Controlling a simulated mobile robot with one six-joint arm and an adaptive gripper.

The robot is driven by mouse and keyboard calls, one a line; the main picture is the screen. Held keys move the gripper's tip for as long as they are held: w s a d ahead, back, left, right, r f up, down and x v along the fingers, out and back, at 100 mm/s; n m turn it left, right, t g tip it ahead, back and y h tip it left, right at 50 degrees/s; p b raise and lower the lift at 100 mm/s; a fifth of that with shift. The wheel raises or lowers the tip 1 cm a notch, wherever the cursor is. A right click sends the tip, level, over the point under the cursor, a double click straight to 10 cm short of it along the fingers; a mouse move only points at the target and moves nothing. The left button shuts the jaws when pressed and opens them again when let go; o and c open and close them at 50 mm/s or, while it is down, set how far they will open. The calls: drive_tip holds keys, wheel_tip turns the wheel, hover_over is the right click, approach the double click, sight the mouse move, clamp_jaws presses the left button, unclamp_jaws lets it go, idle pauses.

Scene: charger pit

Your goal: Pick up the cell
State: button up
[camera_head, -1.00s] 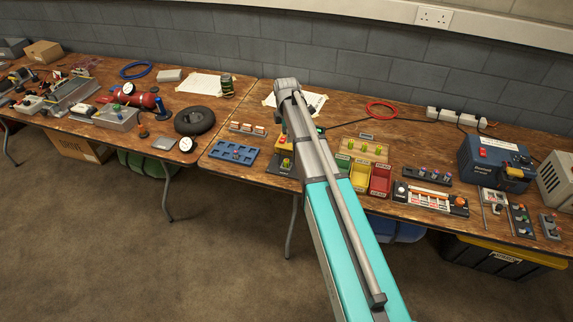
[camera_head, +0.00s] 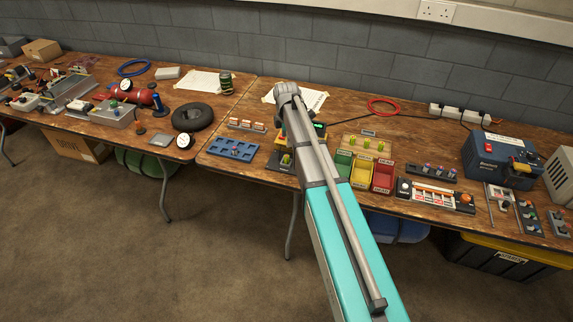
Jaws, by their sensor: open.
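A yellow-green cell (camera_head: 286,160) stands upright in a dark base just left of my arm, partly hidden by it. More yellow-green cells (camera_head: 367,144) stand in a wooden rack (camera_head: 345,140) right of my arm. Several purple-topped cells (camera_head: 427,168) stand in a dark rack further right. My arm reaches over the table and bends down at its far end. My gripper (camera_head: 283,132) is open, mostly hidden behind the arm, above the area of the dark base. Its distance to the cell there cannot be told.
Green, yellow and red bins (camera_head: 361,172) stand close right of my arm. A blue tray (camera_head: 223,148) lies left of it, below a small rack (camera_head: 247,126). A black tyre (camera_head: 192,118) lies on the left table. A blue bench unit (camera_head: 490,160) stands at right.

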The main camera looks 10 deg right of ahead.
sight(287, 156)
drive_tip(key=shift+f+b, duration=1.8)
drive_tip(key=shift+f, duration=0.25)
drive_tip(key=shift+f, duration=0.15)
drive_tip(key=shift+s+f+b, duration=0.1)
drive_tip(key=shift+f+b, duration=2.35)
drive_tip(key=shift+b, duration=0.15)
clamp_jaws()
